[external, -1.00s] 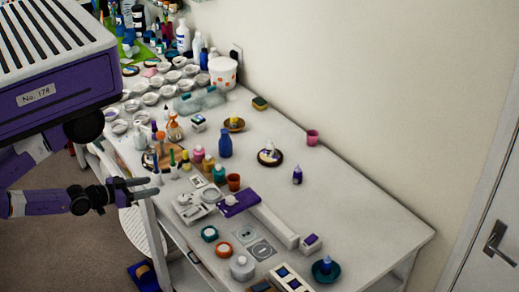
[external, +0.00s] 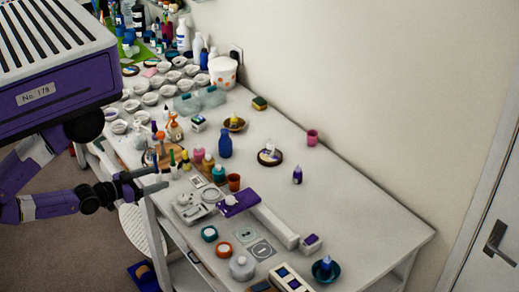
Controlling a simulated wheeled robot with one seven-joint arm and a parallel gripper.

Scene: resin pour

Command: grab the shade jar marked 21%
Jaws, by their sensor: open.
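No 21% mark is legible in this view, so I cannot tell which container is the named shade jar. Small lidded jars stand near the table's front edge: a teal one (external: 209,234), an orange-rimmed one (external: 224,250) and a larger white one (external: 242,268).
The white table (external: 370,217) has free room at its right. A purple-topped device (external: 239,203), an orange cup (external: 234,182) and a blue bottle (external: 225,144) stand mid-table. Many white bowls (external: 151,98) crowd the far left. A wall borders the back.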

